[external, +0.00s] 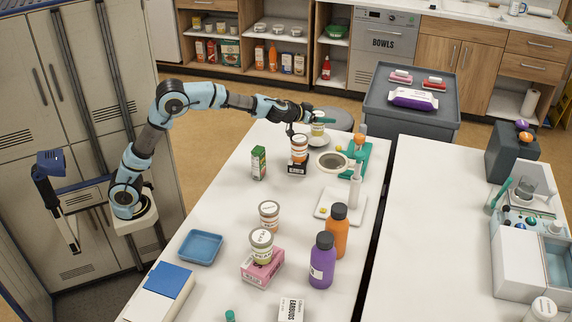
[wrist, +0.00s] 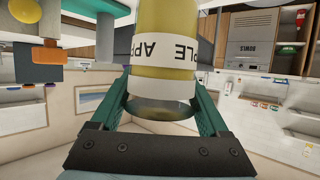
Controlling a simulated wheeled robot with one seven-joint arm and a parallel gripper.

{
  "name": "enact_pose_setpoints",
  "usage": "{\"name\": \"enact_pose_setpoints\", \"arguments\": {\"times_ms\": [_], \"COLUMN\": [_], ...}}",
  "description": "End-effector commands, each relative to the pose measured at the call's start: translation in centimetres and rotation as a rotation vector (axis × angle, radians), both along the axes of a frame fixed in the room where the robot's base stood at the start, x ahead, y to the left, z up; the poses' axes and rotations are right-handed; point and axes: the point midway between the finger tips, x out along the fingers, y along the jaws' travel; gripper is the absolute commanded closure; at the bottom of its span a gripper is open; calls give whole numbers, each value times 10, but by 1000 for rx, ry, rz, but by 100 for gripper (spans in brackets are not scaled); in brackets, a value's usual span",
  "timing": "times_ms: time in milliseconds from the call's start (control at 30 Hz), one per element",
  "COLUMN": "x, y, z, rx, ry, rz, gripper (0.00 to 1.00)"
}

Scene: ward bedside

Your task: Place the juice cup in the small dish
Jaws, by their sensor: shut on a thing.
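The juice cup (wrist: 165,60) is a clear cup of yellow juice with a white label reading "APPLE", upside down in the wrist view. My gripper (wrist: 165,112) has its two green fingers shut on either side of the cup. In the external view my gripper (external: 321,121) is at the far end of the white table, with the cup (external: 318,130) below its fingers. A small pale dish (external: 319,142) shows directly under the cup. I cannot tell whether the cup touches the dish. The cup looks upright.
An orange-and-white tub (external: 299,146) on a black box stands just left of the dish. A green carton (external: 258,163) is further left. A blue tray (external: 200,247) lies at the near left.

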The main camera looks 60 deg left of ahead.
Motion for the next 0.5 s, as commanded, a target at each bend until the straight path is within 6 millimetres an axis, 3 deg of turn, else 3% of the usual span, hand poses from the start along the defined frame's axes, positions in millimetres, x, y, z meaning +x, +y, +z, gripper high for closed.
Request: {"name": "enact_pose_setpoints", "arguments": {"times_ms": [333,500], "x": [0,0], "y": [1,0], "z": [-36,-36], "rx": [0,0], "ry": [-1,-2], "rz": [1,1], "gripper": [89,89]}}
